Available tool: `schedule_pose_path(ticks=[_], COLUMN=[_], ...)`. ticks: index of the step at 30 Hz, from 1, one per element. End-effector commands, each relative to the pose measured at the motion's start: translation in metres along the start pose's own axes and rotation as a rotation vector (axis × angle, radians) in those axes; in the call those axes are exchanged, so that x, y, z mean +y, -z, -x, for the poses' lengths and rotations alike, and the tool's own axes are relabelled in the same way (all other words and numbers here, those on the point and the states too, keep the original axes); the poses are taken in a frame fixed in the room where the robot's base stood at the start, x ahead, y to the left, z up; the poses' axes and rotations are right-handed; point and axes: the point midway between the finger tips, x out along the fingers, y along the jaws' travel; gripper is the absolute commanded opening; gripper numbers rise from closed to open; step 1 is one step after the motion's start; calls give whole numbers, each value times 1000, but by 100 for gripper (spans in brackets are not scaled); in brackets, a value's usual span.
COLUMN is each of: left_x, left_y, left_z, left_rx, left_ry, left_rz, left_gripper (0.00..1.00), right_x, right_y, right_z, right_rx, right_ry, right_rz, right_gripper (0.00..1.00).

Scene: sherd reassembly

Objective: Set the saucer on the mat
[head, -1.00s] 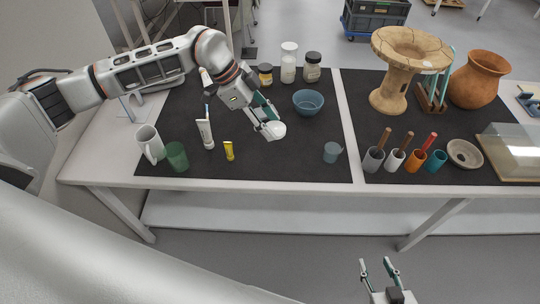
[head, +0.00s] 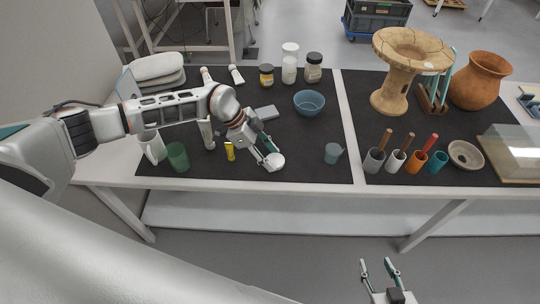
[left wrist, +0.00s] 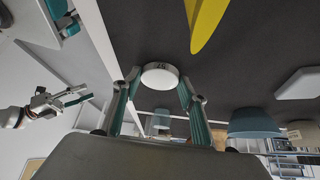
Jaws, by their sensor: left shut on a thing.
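The saucer (head: 273,161) is small, round and white, at the tip of my left gripper (head: 268,151). In the left wrist view the saucer (left wrist: 160,77) sits between the two teal fingers of my left gripper (left wrist: 158,83), which is shut on it. The dark mat (head: 305,150) covers the left part of the table, and the saucer shows over its front middle. I cannot tell whether the saucer touches the mat. My right gripper (head: 377,264) is open and empty, in front of the table and away from it.
A yellow tube (head: 230,151) and a green cup (head: 178,157) stand left of the saucer. A blue-grey cup (head: 332,153) is to its right. A blue bowl (head: 309,103) and a grey block (head: 264,112) are behind. The mat between saucer and blue-grey cup is clear.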

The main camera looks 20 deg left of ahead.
Motion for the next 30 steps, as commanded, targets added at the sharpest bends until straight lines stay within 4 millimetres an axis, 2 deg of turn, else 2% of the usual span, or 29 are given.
schedule_pose_path(ticks=[8, 9, 10, 23, 26, 30], left_x=[0, 0, 0, 0, -1, -1], left_y=[-1, -1, -1, 0, -1, 0], left_z=[-1, 0, 0, 5, 17, 44], left_rx=[0, 0, 0, 0, -1, 0], left_ry=[1, 1, 1, 1, 3, 4], left_rz=[0, 0, 0, -1, -1, -2], left_gripper=[20, 52, 59, 59, 59, 59], right_x=[0, 0, 0, 0, 0, 0], right_y=[0, 0, 0, -1, -1, -2], right_z=[0, 0, 0, 0, 0, 0], right_rx=[-1, -1, -1, -2, -2, -2], right_ry=[0, 0, 0, 0, 0, 0], right_rz=[0, 0, 0, 0, 0, 0], right_gripper=[40, 40, 40, 40, 40, 40])
